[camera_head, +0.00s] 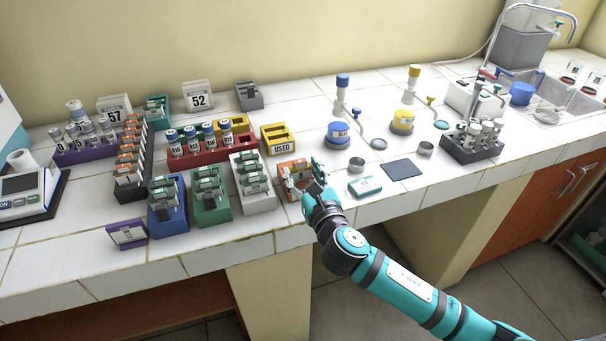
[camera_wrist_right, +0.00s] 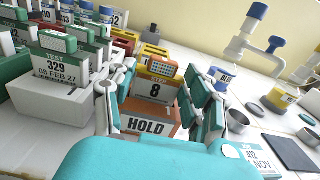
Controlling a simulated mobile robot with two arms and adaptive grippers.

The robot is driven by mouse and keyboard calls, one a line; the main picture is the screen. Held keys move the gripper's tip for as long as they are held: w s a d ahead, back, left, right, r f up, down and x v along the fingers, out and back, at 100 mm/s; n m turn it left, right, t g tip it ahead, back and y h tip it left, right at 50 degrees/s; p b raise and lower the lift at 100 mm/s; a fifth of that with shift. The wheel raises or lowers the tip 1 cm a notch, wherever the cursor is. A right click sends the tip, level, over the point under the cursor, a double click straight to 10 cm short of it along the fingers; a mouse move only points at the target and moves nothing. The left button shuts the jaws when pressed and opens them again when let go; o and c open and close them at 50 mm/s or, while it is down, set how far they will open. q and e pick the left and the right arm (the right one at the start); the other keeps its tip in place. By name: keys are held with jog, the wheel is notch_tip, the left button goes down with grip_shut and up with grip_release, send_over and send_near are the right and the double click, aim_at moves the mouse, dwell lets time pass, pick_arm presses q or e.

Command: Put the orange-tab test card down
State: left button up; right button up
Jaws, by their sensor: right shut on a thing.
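The test card (camera_wrist_right: 155,90) with an orange tab (camera_wrist_right: 165,69) and the number 8 stands upright in the right wrist view. My right gripper (camera_wrist_right: 157,104) has a finger on each side of it and is shut on it. The orange holder marked HOLD (camera_wrist_right: 146,126) is directly below and around the card's lower part; whether the card rests on its floor is hidden. In the head view my right gripper (camera_head: 306,180) is at the orange holder (camera_head: 291,164) near the counter's front, mostly covering the card. My left gripper is not in view.
A white rack (camera_head: 259,206) of green-tab cards stands close left of the holder. A yellow USED rack (camera_head: 280,138) is behind. The counter's front right is fairly clear.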

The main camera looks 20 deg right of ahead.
jog(key=shift+r, duration=0.1)
jog(key=shift+f, duration=0.2)
jog(key=o, duration=1)
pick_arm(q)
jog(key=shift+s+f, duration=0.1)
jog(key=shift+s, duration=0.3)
pick_arm(e)
jog(key=shift+r, duration=0.2)
pick_arm(q)
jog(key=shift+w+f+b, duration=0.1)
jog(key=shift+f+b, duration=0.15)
jog(key=shift+b, duration=0.05)
pick_arm(e)
jog(key=s, duration=1.2)
jog(key=shift+d, duration=0.2)
